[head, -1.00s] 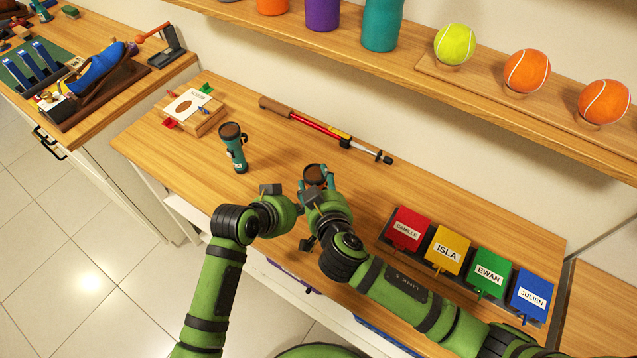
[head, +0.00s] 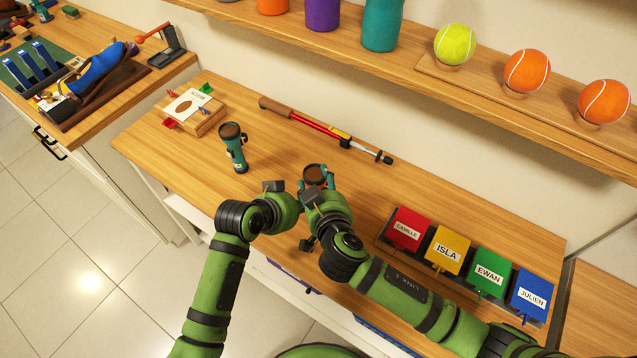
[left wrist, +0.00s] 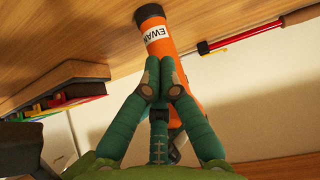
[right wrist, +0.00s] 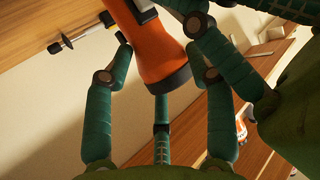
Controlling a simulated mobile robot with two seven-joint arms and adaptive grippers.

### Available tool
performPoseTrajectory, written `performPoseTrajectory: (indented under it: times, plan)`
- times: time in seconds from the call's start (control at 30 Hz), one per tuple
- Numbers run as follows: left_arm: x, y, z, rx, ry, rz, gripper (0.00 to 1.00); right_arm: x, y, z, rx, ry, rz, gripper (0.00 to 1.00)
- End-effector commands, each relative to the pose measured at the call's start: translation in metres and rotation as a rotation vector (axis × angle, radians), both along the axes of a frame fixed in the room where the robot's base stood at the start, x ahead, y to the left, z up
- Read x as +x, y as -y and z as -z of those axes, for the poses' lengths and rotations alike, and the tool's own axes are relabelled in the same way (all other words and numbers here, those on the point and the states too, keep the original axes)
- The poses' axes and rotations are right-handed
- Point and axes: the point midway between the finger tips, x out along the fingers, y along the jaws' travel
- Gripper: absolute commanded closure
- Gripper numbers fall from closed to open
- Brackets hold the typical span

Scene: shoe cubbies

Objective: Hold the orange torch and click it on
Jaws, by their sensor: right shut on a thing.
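The orange torch (left wrist: 165,42) carries a white EWAN label in the left wrist view. Its flared orange head (right wrist: 162,62) shows between my right fingers in the right wrist view. In the head view only its dark brown round end (head: 315,172) shows clearly.
A red pole (head: 320,130) lies behind. Coloured name flaps (head: 448,252) stand at the right. A small wooden box (head: 190,112) sits at the far left. A shelf with balls (head: 527,72) runs above.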

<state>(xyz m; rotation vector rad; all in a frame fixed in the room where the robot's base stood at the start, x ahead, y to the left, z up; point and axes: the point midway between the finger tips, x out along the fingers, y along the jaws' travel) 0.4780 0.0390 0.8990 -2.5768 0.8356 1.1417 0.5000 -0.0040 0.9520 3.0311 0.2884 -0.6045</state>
Motion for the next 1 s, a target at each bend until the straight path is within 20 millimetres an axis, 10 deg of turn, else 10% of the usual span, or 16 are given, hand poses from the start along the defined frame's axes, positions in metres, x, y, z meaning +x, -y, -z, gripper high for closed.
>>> performPoseTrajectory:
  times: [1.0]
  plan:
    - [0.011, 0.008, -0.002, -0.003, 0.005, -0.001, 1.00, -0.003, -0.005, 0.000, 0.008, -0.002, -0.012, 0.82]
